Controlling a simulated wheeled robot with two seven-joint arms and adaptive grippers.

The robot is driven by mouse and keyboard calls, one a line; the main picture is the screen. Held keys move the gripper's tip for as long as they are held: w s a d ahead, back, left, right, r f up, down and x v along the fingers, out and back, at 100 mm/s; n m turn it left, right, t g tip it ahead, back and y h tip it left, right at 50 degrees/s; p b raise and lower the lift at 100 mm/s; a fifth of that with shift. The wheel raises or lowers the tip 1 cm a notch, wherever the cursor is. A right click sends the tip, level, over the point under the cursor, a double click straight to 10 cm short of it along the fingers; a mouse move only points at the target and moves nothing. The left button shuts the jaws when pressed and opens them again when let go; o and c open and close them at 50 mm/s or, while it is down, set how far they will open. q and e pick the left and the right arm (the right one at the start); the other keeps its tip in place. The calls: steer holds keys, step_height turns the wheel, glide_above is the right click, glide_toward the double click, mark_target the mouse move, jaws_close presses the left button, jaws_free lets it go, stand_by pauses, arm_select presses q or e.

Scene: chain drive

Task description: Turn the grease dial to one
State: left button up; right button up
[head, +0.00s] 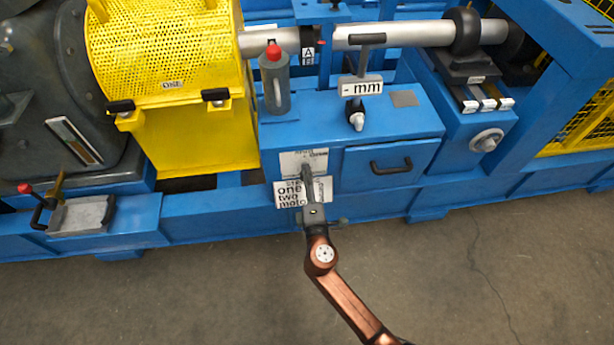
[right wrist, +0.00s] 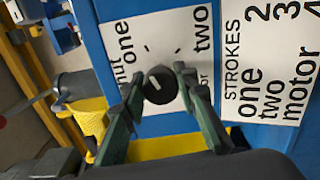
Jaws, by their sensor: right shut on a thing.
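The grease dial (right wrist: 160,88) is a dark round knob with a short pale mark, set on a white plate (right wrist: 116,28) lettered "one" and "two", with a partly hidden "shut". The mark appears to point up and left in the right wrist view, roughly toward "one"; its exact setting is hard to tell. My right gripper (right wrist: 162,84) has its two fingers on either side of the knob, shut on it. In the head view my right gripper (head: 309,174) reaches the blue cabinet front and covers the dial. My left gripper is not in view.
A drawer with a black handle (head: 391,166) is to the right. A grey grease can with a red cap (head: 275,80) and a "mm" sign (head: 361,86) stand on the cabinet. The floor in front is clear.

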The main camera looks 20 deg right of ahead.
steer(key=o, duration=1.2)
steer(key=shift+c, duration=0.2)
steer(key=v, duration=1.2)
